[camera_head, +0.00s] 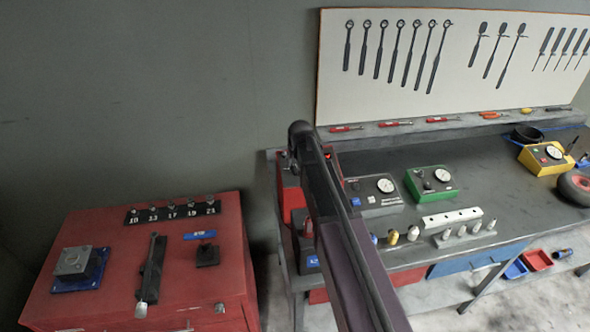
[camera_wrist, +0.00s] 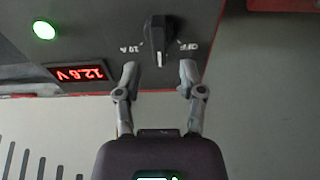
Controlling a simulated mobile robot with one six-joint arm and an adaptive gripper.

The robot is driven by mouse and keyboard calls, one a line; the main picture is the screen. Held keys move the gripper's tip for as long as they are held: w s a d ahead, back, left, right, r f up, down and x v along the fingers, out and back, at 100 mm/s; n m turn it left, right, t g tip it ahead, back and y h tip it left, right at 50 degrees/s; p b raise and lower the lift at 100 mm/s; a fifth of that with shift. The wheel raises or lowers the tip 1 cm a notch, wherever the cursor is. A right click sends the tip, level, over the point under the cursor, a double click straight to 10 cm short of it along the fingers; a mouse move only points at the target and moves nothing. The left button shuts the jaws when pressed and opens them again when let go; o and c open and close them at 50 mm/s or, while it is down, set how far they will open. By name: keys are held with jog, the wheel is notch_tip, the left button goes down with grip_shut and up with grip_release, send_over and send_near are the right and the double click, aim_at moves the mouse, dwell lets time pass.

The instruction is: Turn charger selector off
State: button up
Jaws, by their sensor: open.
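The charger selector is a black knob (camera_wrist: 158,38) on a dark panel at the top of the wrist view. A "10 A" label is left of it and "OFF" is right of it, both upside down. A white mark shows at the knob's lower end, between the labels. My gripper (camera_wrist: 159,74) is open and empty, its fingertips just below the knob in the picture, one to each side. I cannot tell whether they touch it. In the head view my arm hides the knob and most of the red charger (camera_head: 291,206) at the bench's left end.
The charger panel has a red display (camera_wrist: 78,72) reading 12.6 V and a lit green lamp (camera_wrist: 44,30). A grey gauge box (camera_head: 370,205) and a green one (camera_head: 420,190) stand right of my arm. A red cabinet (camera_head: 200,275) stands left of the bench.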

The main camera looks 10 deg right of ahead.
jog(key=shift+b+x, duration=0.7)
jog(key=shift+x, duration=0.4)
grip_shut()
